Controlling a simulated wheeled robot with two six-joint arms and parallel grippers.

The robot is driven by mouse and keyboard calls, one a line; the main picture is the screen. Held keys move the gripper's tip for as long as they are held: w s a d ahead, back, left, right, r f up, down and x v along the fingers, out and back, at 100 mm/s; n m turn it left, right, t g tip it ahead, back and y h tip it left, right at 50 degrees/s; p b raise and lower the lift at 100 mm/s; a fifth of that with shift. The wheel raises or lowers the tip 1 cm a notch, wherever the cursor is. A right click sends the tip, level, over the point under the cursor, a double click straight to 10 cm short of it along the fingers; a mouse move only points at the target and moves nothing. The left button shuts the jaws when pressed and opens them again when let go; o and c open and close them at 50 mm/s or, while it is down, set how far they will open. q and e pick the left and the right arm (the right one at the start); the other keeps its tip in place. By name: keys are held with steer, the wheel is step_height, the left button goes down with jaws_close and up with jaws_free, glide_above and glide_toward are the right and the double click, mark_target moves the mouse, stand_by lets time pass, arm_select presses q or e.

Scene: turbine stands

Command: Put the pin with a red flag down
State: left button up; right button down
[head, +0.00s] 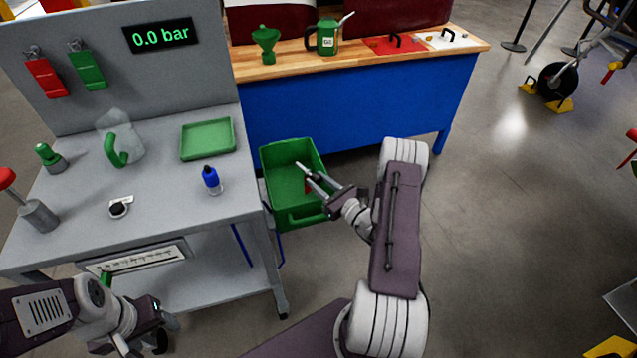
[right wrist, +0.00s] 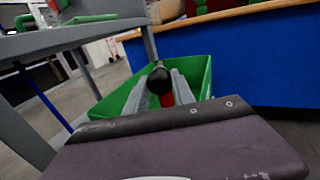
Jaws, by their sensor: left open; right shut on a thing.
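My right gripper (head: 308,176) is shut on the pin with a red flag (right wrist: 160,80). In the right wrist view the pin's black round head and a bit of red show between the two fingers; the rest is hidden. In the head view only a small red patch shows by the fingers. The gripper is over the green bin (head: 273,160), which stands between the grey bench and the blue workbench; the height above it is hard to tell. My left gripper (head: 156,338) is open and low at the bottom left, in front of the grey bench.
The grey bench (head: 165,205) carries a green tray (head: 207,139), a blue-capped bottle (head: 211,180), a clear jug with a green handle and a gauge. The blue workbench (head: 350,112) holds a green can and funnel. The floor at right is mostly free.

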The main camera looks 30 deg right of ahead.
steer(key=shift+f+b, duration=0.45)
steer(key=shift+f, duration=0.15)
steer(key=c, duration=1.1)
jaws_free()
steer(key=shift+o, duration=0.2)
steer(key=shift+r, duration=0.3)
steer(key=shift+r+p, duration=0.75)
steer(key=shift+p, duration=0.15)
steer(key=s+d, duration=0.2)
steer(key=s, duration=1)
steer(key=shift+f, duration=0.45)
steer(key=shift+d, duration=0.1)
